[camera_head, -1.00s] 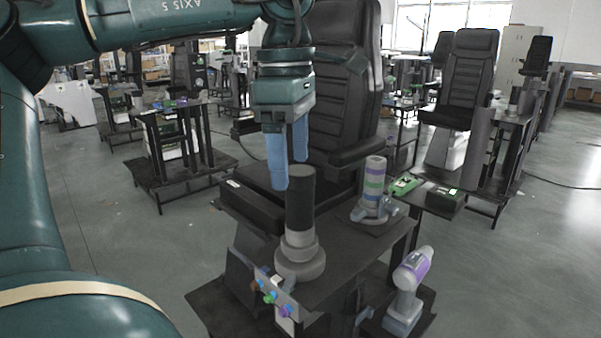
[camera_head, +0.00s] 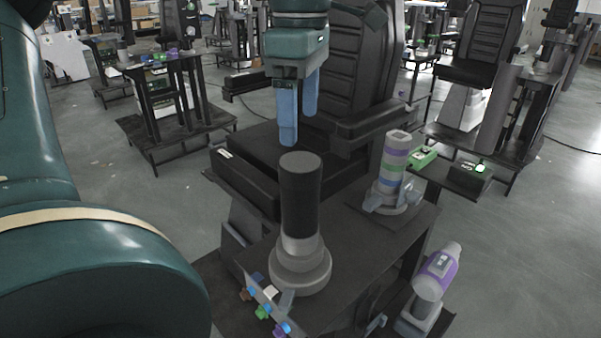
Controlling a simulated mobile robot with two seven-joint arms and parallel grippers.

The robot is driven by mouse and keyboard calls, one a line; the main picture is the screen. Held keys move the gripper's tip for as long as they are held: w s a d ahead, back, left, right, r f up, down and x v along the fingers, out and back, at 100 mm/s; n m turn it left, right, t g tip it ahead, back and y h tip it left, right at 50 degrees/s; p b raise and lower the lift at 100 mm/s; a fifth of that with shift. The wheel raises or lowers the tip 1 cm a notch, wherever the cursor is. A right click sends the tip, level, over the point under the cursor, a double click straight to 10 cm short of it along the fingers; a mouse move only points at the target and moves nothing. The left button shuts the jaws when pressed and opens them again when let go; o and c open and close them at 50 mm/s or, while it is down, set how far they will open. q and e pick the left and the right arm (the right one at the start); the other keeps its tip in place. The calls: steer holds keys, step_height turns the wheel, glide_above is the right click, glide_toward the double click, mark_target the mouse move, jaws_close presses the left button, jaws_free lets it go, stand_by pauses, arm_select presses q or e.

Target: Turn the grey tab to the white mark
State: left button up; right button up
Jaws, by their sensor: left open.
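A column with a black sleeve (camera_head: 300,200) stands upright on a round grey base (camera_head: 302,270) at the front of the dark table. A small grey tab (camera_head: 287,300) sticks out from the front of this base. A small white mark (camera_head: 271,290) shows just left of the tab, at the table's front left edge, beside a blue piece (camera_head: 258,278). My left gripper (camera_head: 299,128) points down with its two blue fingers apart and empty. In the picture it is above the column's top, touching nothing that I can see. My right gripper is out of view.
A column with coloured bands (camera_head: 393,165) stands at the table's back right. Coloured knobs (camera_head: 262,311) line the front left panel. A black seat (camera_head: 340,90) is behind. A purple and grey tool (camera_head: 436,275) stands lower right. The dark tabletop (camera_head: 360,245) is clear between the columns.

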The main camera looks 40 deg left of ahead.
mark_target(300, 178)
arm_select(q)
step_height(300, 178, down, 11)
steer(key=shift+f, duration=0.2)
steer(key=shift+c, duration=0.2)
steer(key=c, duration=1.3)
steer(key=shift+c, duration=0.2)
